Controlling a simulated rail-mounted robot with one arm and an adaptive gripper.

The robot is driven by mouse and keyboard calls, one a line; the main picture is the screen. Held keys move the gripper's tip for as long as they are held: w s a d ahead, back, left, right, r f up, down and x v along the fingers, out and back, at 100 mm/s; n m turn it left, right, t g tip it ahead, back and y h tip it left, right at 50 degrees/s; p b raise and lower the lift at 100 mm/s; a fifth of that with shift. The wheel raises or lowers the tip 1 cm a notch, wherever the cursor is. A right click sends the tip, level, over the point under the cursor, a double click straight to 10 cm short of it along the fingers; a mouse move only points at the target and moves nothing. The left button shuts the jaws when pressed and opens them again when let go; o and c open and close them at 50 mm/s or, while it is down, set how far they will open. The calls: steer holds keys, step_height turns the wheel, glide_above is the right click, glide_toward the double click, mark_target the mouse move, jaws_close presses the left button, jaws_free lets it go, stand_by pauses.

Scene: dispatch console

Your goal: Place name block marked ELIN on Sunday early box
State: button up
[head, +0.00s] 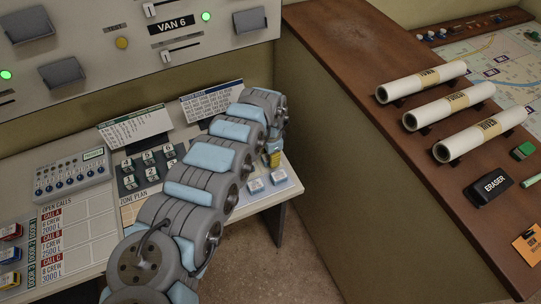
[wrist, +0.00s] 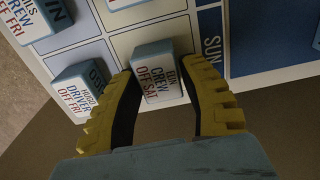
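In the wrist view a pale block (wrist: 157,67) with a blue-grey side lies between my two yellow fingertips. Its print reads CREW, OFF SAT; the name above looks like ELIN, partly shaded. My gripper (wrist: 158,70) has one finger on each side of the block, very close to its sides; I cannot tell whether they press on it or whether it is lifted. A dark blue SUN header (wrist: 211,48) is just right of the right finger. In the head view only a bit of my yellow gripper (head: 272,157) shows beyond my arm.
A HUGO driver block (wrist: 80,90) sits close left of my left finger, and another crew block (wrist: 30,18) is at upper left. In the head view, pale blocks (head: 256,186) lie near the desk's right edge. A brown counter (head: 400,110) with rolled maps stands to the right.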

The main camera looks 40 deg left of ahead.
steer(key=shift+o, duration=0.6)
step_height(320, 180, up, 12)
steer(key=p, duration=0.1)
steer(key=shift+r, duration=0.15)
steer(key=shift+w, duration=0.1)
stand_by(0.5)
